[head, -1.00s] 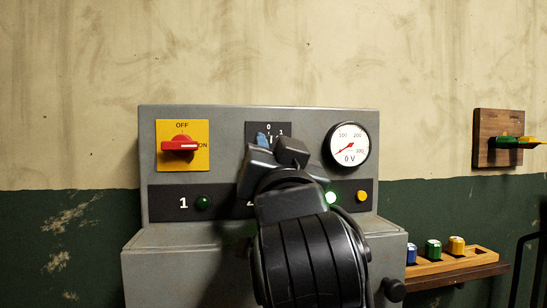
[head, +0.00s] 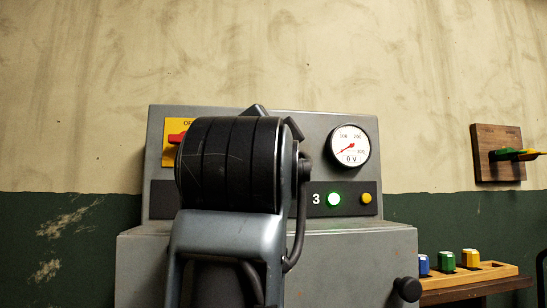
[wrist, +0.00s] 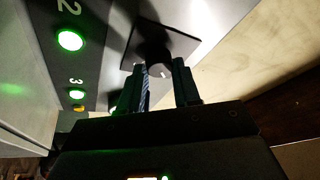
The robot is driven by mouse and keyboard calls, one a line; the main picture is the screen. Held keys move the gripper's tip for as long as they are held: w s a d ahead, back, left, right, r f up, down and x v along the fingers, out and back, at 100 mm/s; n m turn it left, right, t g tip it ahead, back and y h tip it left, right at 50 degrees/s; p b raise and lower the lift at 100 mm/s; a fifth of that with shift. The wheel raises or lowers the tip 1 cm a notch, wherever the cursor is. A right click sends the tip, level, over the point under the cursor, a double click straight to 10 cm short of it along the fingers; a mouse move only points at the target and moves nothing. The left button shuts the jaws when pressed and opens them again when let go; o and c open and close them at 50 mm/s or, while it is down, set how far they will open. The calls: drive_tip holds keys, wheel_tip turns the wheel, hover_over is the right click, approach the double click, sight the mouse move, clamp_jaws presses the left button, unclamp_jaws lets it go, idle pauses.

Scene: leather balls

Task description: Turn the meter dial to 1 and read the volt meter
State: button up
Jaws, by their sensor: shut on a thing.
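The meter dial (wrist: 153,52) is a dark knob on a square plate in the wrist view. My gripper (wrist: 164,75) has its two fingers on either side of the knob and is shut on it. The dial's numbers cannot be read there. In the head view my arm hides the dial and nearly all of the gripper. The volt meter (head: 349,147) is a round white gauge at the panel's upper right.
The grey panel (head: 330,119) has a green lamp (head: 334,199) lit beside the 3 and a yellow lamp (head: 367,198). The lamp by the 2 (wrist: 69,40) is lit green. A red switch (head: 176,138) is partly hidden. Coloured blocks sit in a wooden rack (head: 490,272) at right.

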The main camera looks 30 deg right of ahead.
drive_tip(key=shift+r+m, duration=0.1)
drive_tip(key=shift+m, duration=0.2)
drive_tip(key=o, duration=1)
drive_tip(key=shift+o, duration=0.2)
drive_tip(key=b+v, duration=0.1)
drive_tip(key=v, duration=0.6)
drive_tip(key=shift+s+a+b, duration=0.25)
drive_tip(key=shift+s+b, duration=0.05)
drive_tip(key=shift+b, duration=0.1)
